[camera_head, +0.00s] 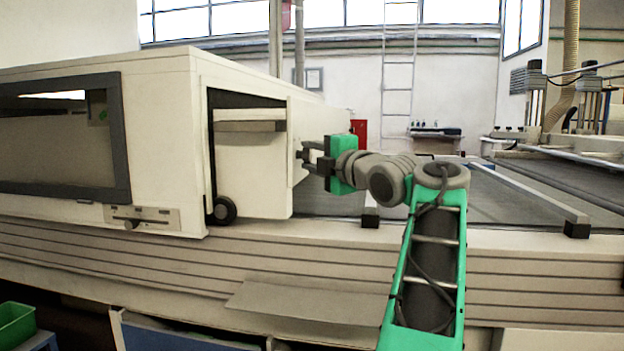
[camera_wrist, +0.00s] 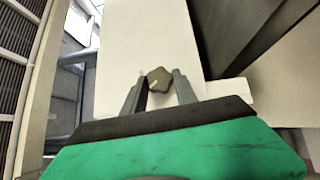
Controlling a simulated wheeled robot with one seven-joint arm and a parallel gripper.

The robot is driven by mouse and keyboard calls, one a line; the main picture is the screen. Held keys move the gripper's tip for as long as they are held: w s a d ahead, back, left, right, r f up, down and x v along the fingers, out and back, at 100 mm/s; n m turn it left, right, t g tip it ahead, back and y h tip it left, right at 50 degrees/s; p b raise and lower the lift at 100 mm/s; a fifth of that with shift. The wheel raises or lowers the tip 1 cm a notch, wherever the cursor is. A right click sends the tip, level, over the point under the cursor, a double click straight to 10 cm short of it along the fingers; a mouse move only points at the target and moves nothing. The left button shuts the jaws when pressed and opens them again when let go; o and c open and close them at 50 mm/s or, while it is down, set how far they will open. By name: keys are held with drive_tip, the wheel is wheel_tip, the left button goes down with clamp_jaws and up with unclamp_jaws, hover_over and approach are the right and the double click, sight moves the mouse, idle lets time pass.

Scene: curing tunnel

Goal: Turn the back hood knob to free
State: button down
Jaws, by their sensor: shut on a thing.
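The back hood knob (camera_wrist: 158,80) is a small grey-brown lobed knob with a light mark on it, set on a cream panel (camera_wrist: 150,30). In the wrist view it sits between the two fingertips of my gripper (camera_wrist: 159,84), which is shut on it. In the head view my gripper (camera_head: 306,157) reaches from the right to the end face of the cream hood (camera_head: 262,170). There the fingers hide most of the knob. I cannot read which position the knob's mark points to.
A black round knob (camera_head: 224,210) sits low on the hood's near side. A slider panel (camera_head: 142,219) is below the dark-framed window (camera_head: 62,140). The conveyor bed (camera_head: 500,205) runs to the right with a rail (camera_head: 535,190) across it. A green bin (camera_head: 15,325) is at lower left.

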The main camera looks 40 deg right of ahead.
drive_tip(key=shift+f+n+t+b, duration=0.2)
drive_tip(key=shift+n+t+b, duration=0.15)
drive_tip(key=shift+b, duration=0.2)
drive_tip(key=shift+r, duration=0.15)
drive_tip(key=c, duration=1)
unclamp_jaws()
drive_tip(key=shift+o, duration=0.2)
drive_tip(key=s+f, duration=0.1)
drive_tip(key=s, duration=0.6)
drive_tip(key=shift+s+a+p, duration=0.3)
drive_tip(key=shift+a+p, duration=0.1)
drive_tip(key=shift+a, duration=0.05)
